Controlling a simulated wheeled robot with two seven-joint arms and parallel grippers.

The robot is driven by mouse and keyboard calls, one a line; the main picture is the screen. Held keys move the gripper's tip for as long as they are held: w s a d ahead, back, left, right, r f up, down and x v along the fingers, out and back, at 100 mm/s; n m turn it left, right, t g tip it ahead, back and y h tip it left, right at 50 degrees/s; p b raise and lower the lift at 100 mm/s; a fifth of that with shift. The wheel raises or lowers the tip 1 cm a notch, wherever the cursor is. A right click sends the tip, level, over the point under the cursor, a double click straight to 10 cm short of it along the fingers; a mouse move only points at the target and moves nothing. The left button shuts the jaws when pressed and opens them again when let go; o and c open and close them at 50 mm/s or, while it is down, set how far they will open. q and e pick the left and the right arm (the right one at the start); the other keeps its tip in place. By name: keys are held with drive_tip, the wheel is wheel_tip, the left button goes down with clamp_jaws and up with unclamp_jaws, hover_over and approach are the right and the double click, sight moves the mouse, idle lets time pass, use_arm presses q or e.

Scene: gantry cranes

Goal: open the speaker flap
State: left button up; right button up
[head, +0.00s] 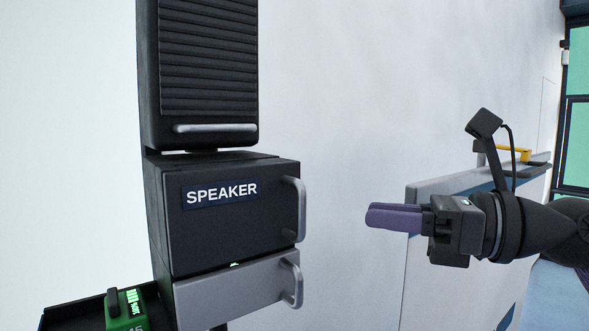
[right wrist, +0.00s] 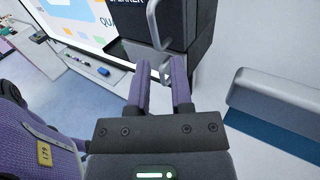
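The speaker flap (head: 235,222) is the black front with a "SPEAKER" label on a tall dark unit in the head view. It looks closed. A grey vertical bar handle (head: 301,208) stands out at its right edge. In the right wrist view, part of the flap (right wrist: 138,22) and its handle (right wrist: 154,27) show at the top. My right gripper (head: 370,217) is to the right of the handle, apart from it, with its purple fingers pointing left. In the right wrist view the fingers (right wrist: 162,70) are spread with nothing held. My left gripper is out of view.
Below the flap is a grey drawer-like front (head: 230,290) with its own handle (head: 292,283). A black louvred panel (head: 208,60) is above. A black tray (head: 75,315) holding a green device (head: 125,308) is lower left. A grey-and-blue partition (head: 425,190) stands behind my right gripper.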

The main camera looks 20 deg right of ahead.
sight(302, 229)
drive_tip(key=a+p, duration=0.1)
drive_tip(key=a+r+p, duration=0.1)
drive_tip(key=p, duration=0.1)
drive_tip(key=w+a+p, duration=0.1)
drive_tip(key=shift+w+a+r, duration=0.1)
drive_tip(key=shift+a+r, duration=0.1)
drive_tip(key=shift+r, duration=0.05)
drive_tip(key=p+x, duration=0.2)
drive_tip(key=x, duration=0.1)
drive_tip(key=f+p+x, duration=0.1)
drive_tip(key=x, duration=0.1)
drive_tip(key=shift+w+a+p, duration=0.25)
drive_tip(key=shift+w+p, duration=0.15)
drive_tip(key=shift+a+f, duration=0.1)
drive_tip(key=shift+f, duration=0.05)
clamp_jaws()
idle(0.5)
